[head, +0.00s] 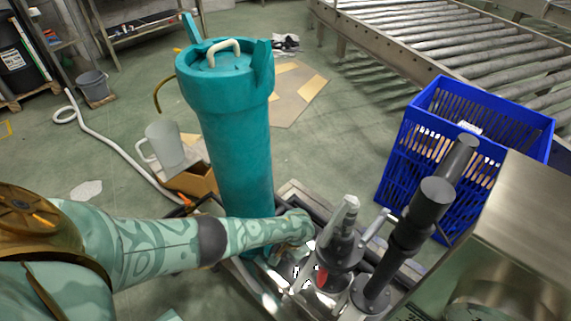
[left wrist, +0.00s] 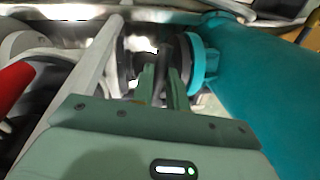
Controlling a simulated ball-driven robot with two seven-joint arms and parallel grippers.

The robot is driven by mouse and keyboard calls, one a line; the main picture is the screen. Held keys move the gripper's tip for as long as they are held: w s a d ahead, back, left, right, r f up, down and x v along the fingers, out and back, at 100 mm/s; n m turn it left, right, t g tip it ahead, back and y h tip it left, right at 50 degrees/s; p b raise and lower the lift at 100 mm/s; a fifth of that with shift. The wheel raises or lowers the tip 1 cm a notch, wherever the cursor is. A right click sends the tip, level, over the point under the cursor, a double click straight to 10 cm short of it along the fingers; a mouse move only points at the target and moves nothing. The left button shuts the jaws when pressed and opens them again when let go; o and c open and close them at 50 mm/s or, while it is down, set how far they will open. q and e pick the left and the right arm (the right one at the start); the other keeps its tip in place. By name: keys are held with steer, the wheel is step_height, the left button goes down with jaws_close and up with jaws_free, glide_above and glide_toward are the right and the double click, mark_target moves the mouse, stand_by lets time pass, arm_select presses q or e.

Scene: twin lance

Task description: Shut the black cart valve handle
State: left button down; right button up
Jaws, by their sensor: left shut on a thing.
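My left arm reaches in from the left in the head view, and my left gripper (head: 297,234) is low between the teal cylinder (head: 238,160) and the dark cart fittings. In the left wrist view, the green fingers of the left gripper (left wrist: 164,88) are closed on a thin black handle (left wrist: 164,55). The handle stands roughly upright between the fingers, in front of a round black fitting and beside a teal flange (left wrist: 203,62). In the head view my gripper and wrist hide the handle. I cannot tell how far it is turned. My right gripper is not in view.
Black upright cylinders (head: 405,235) and a grey-tipped fitting (head: 345,225) stand on the cart just right of my gripper. A blue crate (head: 405,150) and a steel box (head: 515,210) are further right. A red part (left wrist: 12,85) shows at the wrist view's left edge.

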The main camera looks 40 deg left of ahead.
arm_select(q)
steer(key=shift+w+d+f+n, duration=0.1)
steer(key=shift+w+d+n, duration=0.1)
steer(key=shift+d+n, duration=0.45)
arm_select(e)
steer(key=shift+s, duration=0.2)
arm_select(q)
steer(key=shift+a+n, duration=0.15)
steer(key=shift+n, duration=0.1)
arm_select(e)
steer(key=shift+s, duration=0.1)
arm_select(q)
steer(key=shift+w, duration=0.1)
steer(key=c, duration=1.4)
jaws_free()
steer(key=shift+f, duration=0.1)
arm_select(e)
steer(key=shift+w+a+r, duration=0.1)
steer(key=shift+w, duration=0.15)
